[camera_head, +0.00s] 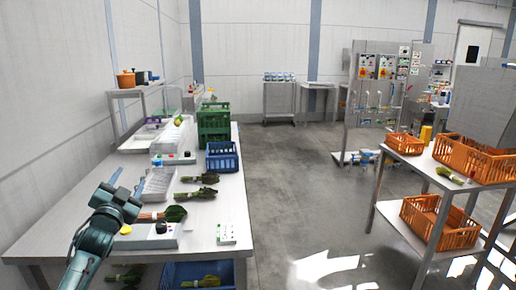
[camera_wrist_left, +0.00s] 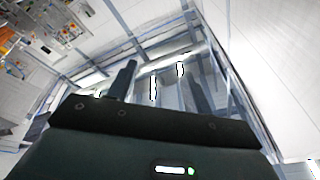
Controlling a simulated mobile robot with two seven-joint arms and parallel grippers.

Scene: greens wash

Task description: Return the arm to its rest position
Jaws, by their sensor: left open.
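My left arm comes in from the lower left in the head view. Its gripper (camera_head: 127,182) is raised over the near left part of the long white table (camera_head: 215,201). In the left wrist view the gripper (camera_wrist_left: 161,74) has its two dark fingers apart with nothing between them. The wrist camera looks up toward the ceiling and walls. My right gripper is in neither view.
Leafy bunches (camera_head: 197,193) lie on the table by a scale (camera_head: 160,234). A blue crate (camera_head: 222,157) and a green crate (camera_head: 213,125) stand farther back. A rack at right holds orange crates (camera_head: 440,222). The middle floor is clear.

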